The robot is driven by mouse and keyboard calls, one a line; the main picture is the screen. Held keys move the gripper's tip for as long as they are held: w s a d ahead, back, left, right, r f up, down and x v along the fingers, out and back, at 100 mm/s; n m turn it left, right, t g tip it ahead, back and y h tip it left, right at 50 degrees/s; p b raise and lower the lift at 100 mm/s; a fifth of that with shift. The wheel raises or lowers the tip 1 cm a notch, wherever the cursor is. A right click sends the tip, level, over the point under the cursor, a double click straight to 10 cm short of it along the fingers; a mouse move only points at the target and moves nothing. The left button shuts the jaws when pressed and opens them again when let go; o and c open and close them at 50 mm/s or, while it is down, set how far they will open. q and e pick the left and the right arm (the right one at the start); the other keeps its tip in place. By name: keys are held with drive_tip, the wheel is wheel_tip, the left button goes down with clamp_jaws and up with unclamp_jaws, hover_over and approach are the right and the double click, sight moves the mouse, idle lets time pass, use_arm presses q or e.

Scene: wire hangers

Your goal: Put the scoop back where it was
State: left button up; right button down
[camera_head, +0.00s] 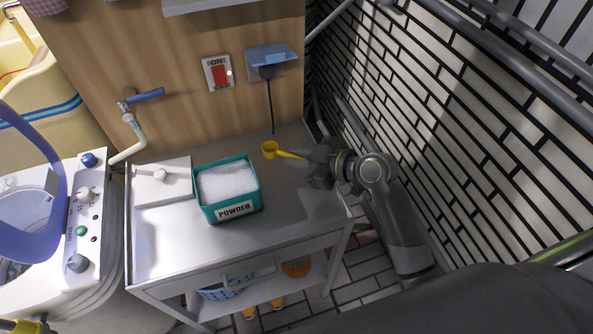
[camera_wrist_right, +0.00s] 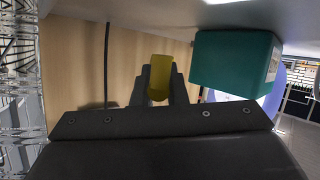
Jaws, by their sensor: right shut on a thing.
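The yellow scoop (camera_head: 270,150) is in the head view, to the right of the powder box and toward the back of the cart top. My right gripper (camera_head: 308,159) is shut on its handle, and the bowl points left, away from the fingers. In the right wrist view the scoop (camera_wrist_right: 160,76) shows between the two dark fingers of my right gripper (camera_wrist_right: 161,88). I cannot tell its exact height above the cart. The teal powder box (camera_head: 236,212) is open, full of white powder, and apart from the scoop. It also shows in the right wrist view (camera_wrist_right: 235,62).
The grey cart top (camera_head: 270,225) is clear in front of the scoop. A white flat box (camera_head: 162,190) lies left of the powder box. A black cord (camera_head: 270,105) hangs from the wall socket behind the scoop. A tiled wall (camera_head: 440,130) stands at the right, a washing machine (camera_head: 85,215) at the left.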

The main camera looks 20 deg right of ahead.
sight(298, 176)
use_arm(q)
drive_tip(key=shift+w+f, duration=0.15)
drive_tip(key=shift+w, duration=0.1)
use_arm(e)
drive_tip(key=shift+f, duration=2.15)
use_arm(q)
drive_tip(key=shift+f+b, duration=0.1)
drive_tip(key=shift+b, duration=0.25)
use_arm(e)
drive_tip(key=c, duration=1.9)
unclamp_jaws()
drive_tip(key=shift+f, duration=0.2)
drive_tip(key=o, duration=0.4)
drive_tip(key=shift+r, duration=0.1)
use_arm(q)
drive_tip(key=shift+w, duration=0.2)
use_arm(e)
drive_tip(key=shift+o, duration=0.2)
use_arm(q)
drive_tip(key=shift+r, duration=0.2)
use_arm(e)
drive_tip(key=shift+r, duration=0.1)
drive_tip(key=shift+d+r, duration=0.1)
use_arm(q)
drive_tip(key=shift+s+f, duration=0.1)
drive_tip(key=shift+s, duration=0.15)
use_arm(e)
drive_tip(key=v, duration=1.2)
